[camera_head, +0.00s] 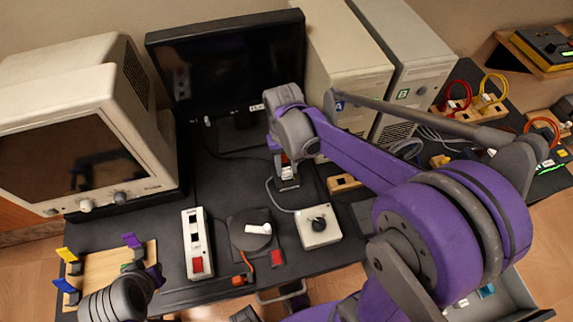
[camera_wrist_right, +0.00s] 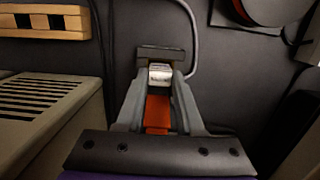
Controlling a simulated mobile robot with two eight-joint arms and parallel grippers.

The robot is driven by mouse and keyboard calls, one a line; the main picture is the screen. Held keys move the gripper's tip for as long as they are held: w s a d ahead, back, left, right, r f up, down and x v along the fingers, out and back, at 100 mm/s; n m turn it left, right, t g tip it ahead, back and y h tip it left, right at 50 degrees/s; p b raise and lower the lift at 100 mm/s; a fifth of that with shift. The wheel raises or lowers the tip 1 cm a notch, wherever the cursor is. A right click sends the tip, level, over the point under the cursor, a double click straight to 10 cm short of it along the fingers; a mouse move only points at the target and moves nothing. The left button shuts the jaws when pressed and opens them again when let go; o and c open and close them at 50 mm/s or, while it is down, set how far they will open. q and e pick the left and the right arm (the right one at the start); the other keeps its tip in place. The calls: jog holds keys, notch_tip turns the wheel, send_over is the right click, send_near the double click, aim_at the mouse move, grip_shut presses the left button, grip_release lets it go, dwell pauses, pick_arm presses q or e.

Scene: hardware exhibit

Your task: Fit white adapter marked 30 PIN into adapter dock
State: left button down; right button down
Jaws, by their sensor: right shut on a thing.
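My right gripper (camera_head: 287,172) reaches down in front of the monitor; it also shows in the right wrist view (camera_wrist_right: 159,80). It is shut on a small white piece, apparently the white adapter (camera_wrist_right: 160,73), with an orange-red part (camera_wrist_right: 157,112) nearer the palm. No 30 PIN marking is readable. A small dark block, apparently the adapter dock (camera_wrist_right: 160,54), lies right at the fingertips, with a grey cable beside it. Whether the adapter sits in it or just above cannot be told. My left gripper (camera_head: 152,277) is at the lower left beside a wooden board; its jaws are unclear.
A monitor (camera_head: 228,62) and beige towers (camera_head: 345,60) stand behind the right gripper. A knob box (camera_head: 318,228), a round dark plate (camera_head: 252,240) and a white switch strip (camera_head: 197,243) lie in front. A slotted wooden block (camera_wrist_right: 45,21) is near. An old computer (camera_head: 80,130) fills the left.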

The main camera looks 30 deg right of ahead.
pick_arm(q)
jog(key=shift+s+f+b, duration=0.1)
jog(key=shift+f+b, duration=0.25)
jog(key=shift+f, duration=0.1)
pick_arm(e)
jog(key=shift+f, duration=0.5)
dwell(0.3)
dwell(0.3)
grip_release()
dwell(0.4)
jog(key=shift+r, duration=0.1)
pick_arm(q)
jog(key=r+p, duration=0.1)
jog(key=r, duration=0.1)
jog(key=w+r+p, duration=0.1)
jog(key=p, duration=0.1)
jog(key=w+r+p, duration=0.1)
jog(key=r, duration=0.1)
jog(key=shift+r, duration=0.3)
pick_arm(e)
notch_tip(320, 180, up, 7)
jog(key=w, duration=0.1)
jog(key=shift+d+r, duration=0.15)
jog(key=shift+r, duration=0.05)
pick_arm(q)
jog(key=shift+s, duration=0.15)
